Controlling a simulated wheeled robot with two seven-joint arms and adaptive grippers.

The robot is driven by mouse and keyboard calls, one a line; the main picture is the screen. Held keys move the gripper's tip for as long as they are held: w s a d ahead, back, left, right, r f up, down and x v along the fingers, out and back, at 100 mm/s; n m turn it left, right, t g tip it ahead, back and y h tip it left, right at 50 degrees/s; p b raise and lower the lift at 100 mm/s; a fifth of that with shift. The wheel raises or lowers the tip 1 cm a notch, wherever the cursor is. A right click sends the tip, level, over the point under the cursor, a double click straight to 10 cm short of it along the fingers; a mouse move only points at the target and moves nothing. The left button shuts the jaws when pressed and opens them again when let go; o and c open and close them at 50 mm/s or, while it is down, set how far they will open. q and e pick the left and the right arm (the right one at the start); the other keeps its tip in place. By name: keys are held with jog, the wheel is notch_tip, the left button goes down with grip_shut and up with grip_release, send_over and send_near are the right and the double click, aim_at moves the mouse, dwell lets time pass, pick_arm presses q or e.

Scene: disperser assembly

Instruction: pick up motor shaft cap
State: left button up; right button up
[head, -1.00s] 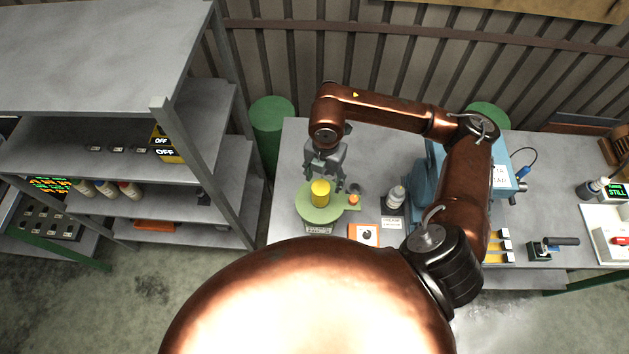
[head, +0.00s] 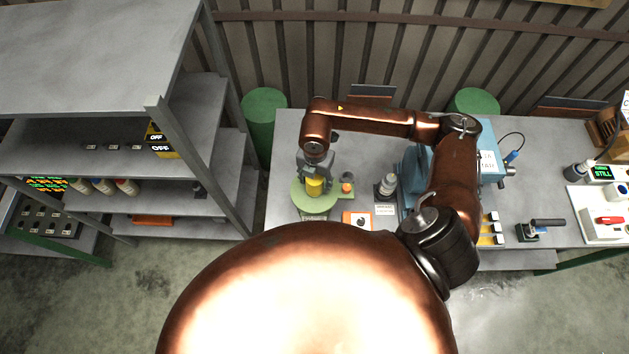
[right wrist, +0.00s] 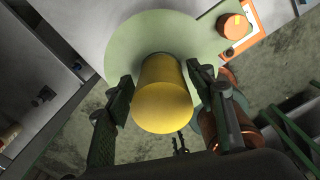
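A yellow cylindrical piece (head: 314,187), which I take for the motor shaft cap, stands on a pale green round plate (head: 304,203) on the grey table. In the right wrist view the yellow cap (right wrist: 163,100) stands between the fingers, above the green plate (right wrist: 120,55). My right gripper (head: 317,177) is over the cap from above. In the right wrist view the right gripper (right wrist: 160,78) has one finger on each side of the cap, with narrow gaps showing, so it looks open around it. My left gripper is not in view.
An orange-framed card (head: 357,219) and a grey-white bottle (head: 387,186) are close by on the right. A blue machine (head: 412,170) stands farther right. Metal shelves (head: 180,150) rise on the left.

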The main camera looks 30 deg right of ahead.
jog(key=c, duration=1)
jog(key=shift+o, duration=0.2)
jog(key=shift+r, duration=0.1)
